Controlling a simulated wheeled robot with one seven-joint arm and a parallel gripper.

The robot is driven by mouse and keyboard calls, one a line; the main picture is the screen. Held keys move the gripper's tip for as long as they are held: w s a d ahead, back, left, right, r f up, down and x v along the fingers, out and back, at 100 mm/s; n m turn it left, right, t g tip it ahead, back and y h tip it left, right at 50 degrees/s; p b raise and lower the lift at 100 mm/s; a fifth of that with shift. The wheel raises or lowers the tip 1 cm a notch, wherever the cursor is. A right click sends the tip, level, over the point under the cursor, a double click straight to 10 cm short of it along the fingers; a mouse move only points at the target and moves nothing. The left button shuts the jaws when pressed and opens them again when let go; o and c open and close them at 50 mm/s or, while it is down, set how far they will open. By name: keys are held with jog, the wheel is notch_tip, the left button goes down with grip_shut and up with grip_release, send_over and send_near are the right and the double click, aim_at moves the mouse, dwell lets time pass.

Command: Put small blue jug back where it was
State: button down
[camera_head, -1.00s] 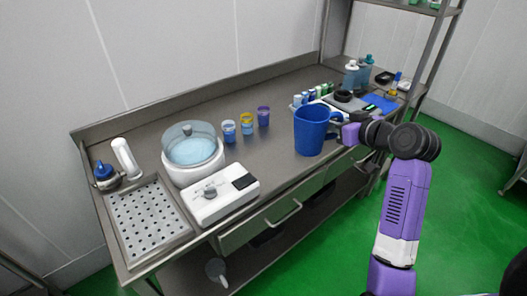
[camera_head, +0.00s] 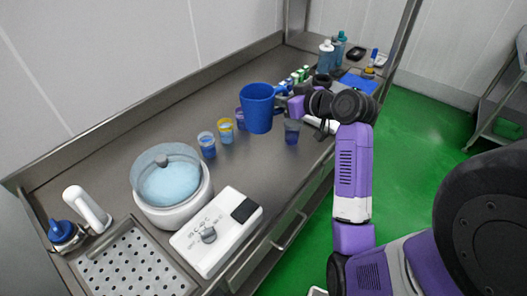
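The small blue jug (camera_head: 257,110) is near the middle of the head view, roughly upright, with its handle on the right. My gripper (camera_head: 288,97) reaches it from the right and appears shut on the handle; the fingertips are small and partly hidden. The jug appears raised above the steel counter (camera_head: 190,112), though the exact gap cannot be told. The jug's inside is mostly hidden.
A clear cup with dark blue contents (camera_head: 292,132) stands just right of the jug. Cups with blue (camera_head: 207,146), yellow (camera_head: 226,131) and purple (camera_head: 239,118) bands stand left. A white bowl unit (camera_head: 172,190) and control box (camera_head: 215,232) are nearer. Bottles (camera_head: 326,57) stand behind.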

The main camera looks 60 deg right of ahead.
notch_tip(320, 180, down, 18)
jog(key=shift+f, duration=0.1)
dwell(0.4)
jog(key=shift+f, duration=0.1)
jog(key=c, duration=1.4)
grip_release()
jog(key=shift+o, duration=0.2)
jog(key=b+v, duration=0.2)
jog(key=v, duration=1)
jog(key=shift+s, duration=0.1)
